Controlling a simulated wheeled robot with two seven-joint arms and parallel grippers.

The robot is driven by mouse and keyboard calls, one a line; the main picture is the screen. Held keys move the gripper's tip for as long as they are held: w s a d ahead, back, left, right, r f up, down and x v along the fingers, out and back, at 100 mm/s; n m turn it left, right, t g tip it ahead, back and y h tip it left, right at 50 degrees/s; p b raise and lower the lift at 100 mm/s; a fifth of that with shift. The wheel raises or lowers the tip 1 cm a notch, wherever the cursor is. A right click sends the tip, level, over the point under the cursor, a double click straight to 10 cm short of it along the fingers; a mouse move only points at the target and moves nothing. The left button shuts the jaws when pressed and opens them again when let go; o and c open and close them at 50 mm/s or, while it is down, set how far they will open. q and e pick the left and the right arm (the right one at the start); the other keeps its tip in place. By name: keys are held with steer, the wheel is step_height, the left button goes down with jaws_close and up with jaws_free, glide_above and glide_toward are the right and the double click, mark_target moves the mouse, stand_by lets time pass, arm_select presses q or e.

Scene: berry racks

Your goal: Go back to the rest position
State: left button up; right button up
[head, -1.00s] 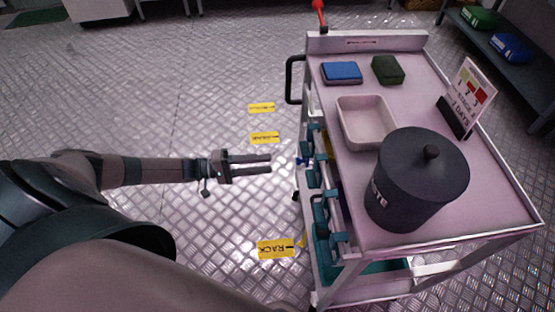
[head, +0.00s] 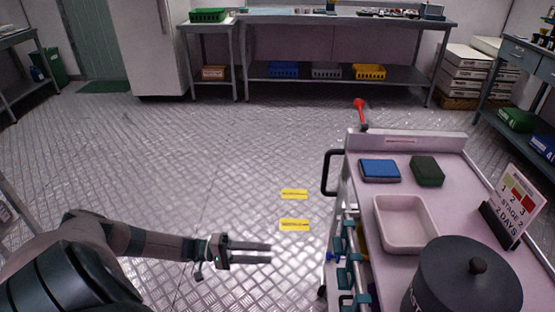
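My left gripper (head: 250,252) is in the lower middle of the head view, over bare floor to the left of the cart. Its two fingers are parallel with a gap between them, and nothing is held there. My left arm comes in from the lower left, bent at the elbow. My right gripper is out of view.
A cart (head: 460,200) on the right carries a blue box (head: 379,170), a green block (head: 427,171), a pale tray (head: 404,247), a dark lidded pot (head: 466,284) and a sign (head: 515,207). Benches (head: 345,78) line the back. The middle floor is open.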

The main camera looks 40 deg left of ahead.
arm_select(q)
steer(key=d+f+m+t+y+p, duration=0.1)
steer(key=d+f+m+y+p, duration=0.45)
steer(key=d+f, duration=0.85)
steer(key=s+d+f+m+g+y+p, duration=0.1)
steer(key=s+d+f+g+y, duration=0.1)
steer(key=s, duration=0.4)
steer(key=s+d+f+m+g+y+p, duration=0.2)
steer(key=s+d+f+y, duration=0.1)
steer(key=s+f, duration=0.2)
steer(key=s+d+f+m+g+y+p, duration=0.1)
steer(key=s+d+f+g+y, duration=0.1)
steer(key=s, duration=0.6)
step_height(320, 180, down, 3)
steer(key=shift+s+d+r+y+p, duration=0.2)
steer(key=shift+s+d+y+p, duration=0.15)
steer(key=shift+d, duration=0.45)
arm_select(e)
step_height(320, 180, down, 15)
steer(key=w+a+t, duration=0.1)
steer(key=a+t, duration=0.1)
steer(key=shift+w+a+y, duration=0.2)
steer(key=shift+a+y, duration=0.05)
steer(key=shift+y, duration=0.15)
arm_select(q)
steer(key=shift+a, duration=0.1)
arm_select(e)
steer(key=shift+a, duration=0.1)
